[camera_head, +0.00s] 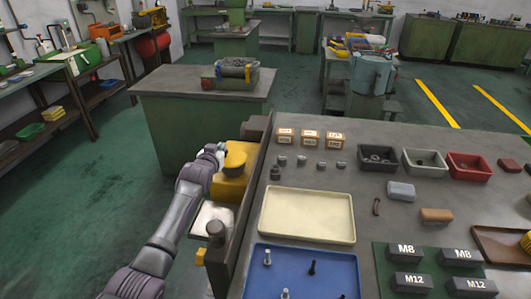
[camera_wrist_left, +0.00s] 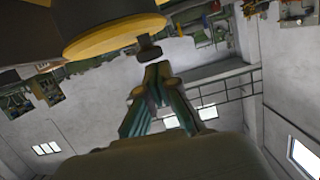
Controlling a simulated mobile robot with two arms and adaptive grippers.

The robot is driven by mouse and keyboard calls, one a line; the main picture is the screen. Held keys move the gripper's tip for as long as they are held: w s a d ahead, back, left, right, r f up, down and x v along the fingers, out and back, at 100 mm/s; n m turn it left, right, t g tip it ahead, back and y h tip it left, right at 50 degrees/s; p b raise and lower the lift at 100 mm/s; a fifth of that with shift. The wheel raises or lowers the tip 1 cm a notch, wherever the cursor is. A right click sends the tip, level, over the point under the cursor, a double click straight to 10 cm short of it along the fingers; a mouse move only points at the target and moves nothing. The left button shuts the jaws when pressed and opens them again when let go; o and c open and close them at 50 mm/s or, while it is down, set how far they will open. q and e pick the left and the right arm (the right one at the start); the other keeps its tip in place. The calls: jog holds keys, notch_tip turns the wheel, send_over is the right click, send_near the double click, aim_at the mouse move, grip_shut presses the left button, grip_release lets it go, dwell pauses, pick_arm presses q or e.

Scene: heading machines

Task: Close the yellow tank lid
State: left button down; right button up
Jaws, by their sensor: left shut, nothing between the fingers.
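The yellow tank (camera_head: 229,188) stands at the left side of the grey bench. A round yellow lid (camera_head: 235,157) shows at its top; I cannot tell whether it is fully seated. My left gripper (camera_head: 219,151) is at the lid's left side, partly hidden at its tips. In the left wrist view a yellow rounded rim (camera_wrist_left: 112,32) fills the top, with a small dark knob (camera_wrist_left: 149,51) below it. The shut, empty fingers of my left gripper (camera_wrist_left: 157,70) point up close to this knob; contact is unclear. My right gripper is not in view.
The bench (camera_head: 375,205) carries a cream tray (camera_head: 307,238), a blue tray (camera_head: 300,252) with bolts, several bins and small boxes. A green cabinet (camera_head: 190,130) with a vise stands behind the tank. Open green floor (camera_head: 70,200) lies to the left.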

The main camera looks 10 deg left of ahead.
pick_arm(q)
jog(key=shift+a+f, duration=0.15)
jog(key=shift+f, duration=0.15)
dwell(0.4)
